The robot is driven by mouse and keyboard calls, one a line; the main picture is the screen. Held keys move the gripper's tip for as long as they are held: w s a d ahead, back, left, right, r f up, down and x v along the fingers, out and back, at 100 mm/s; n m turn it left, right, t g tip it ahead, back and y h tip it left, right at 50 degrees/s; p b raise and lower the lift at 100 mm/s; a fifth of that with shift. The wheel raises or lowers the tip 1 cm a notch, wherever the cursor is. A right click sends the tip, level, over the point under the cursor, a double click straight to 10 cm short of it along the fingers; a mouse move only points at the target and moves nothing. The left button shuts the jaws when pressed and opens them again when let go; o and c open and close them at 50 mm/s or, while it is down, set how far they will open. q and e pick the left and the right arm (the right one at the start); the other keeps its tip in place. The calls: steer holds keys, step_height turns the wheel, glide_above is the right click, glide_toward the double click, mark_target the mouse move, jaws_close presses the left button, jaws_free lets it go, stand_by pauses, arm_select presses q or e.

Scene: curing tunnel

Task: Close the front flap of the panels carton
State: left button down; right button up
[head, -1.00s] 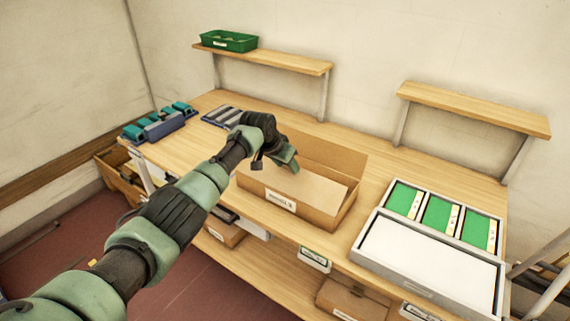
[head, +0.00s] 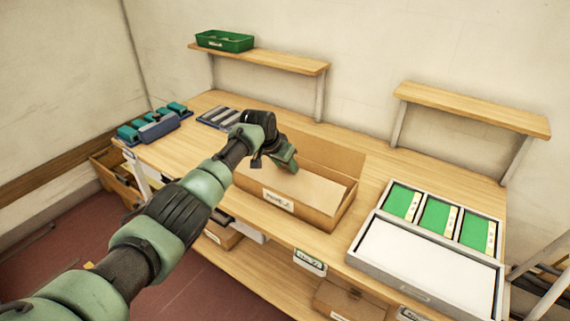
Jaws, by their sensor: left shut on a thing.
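The panels carton (head: 318,219) is a brown cardboard box on the wooden bench, with a white label on its front wall. Its back flap (head: 325,152) stands up behind the opening. A flat brown surface (head: 312,190) shows inside or across the opening; I cannot tell whether it is a flap or the contents. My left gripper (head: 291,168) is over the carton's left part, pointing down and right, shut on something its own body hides. The carton's left end is partly hidden by my arm. My right gripper is not in view.
A grey tray (head: 415,289) with green panels and a white area stands right of the carton. Teal parts in a blue holder (head: 158,130) and a grey slotted rack (head: 218,117) are at left. Two wall shelves hang behind, one holding a green bin (head: 225,41). Bare bench lies behind the tray.

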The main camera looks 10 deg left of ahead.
arm_select(q)
steer(key=shift+s+f, duration=0.3)
steer(key=shift+f, duration=0.3)
steer(key=c, duration=0.9)
jaws_free()
steer(key=shift+o, duration=0.9)
steer(key=shift+w, duration=0.25)
steer(key=shift+r, duration=0.2)
steer(key=shift+v, duration=0.8)
steer(key=shift+b+v, duration=0.45)
steer(key=shift+v, duration=2.55)
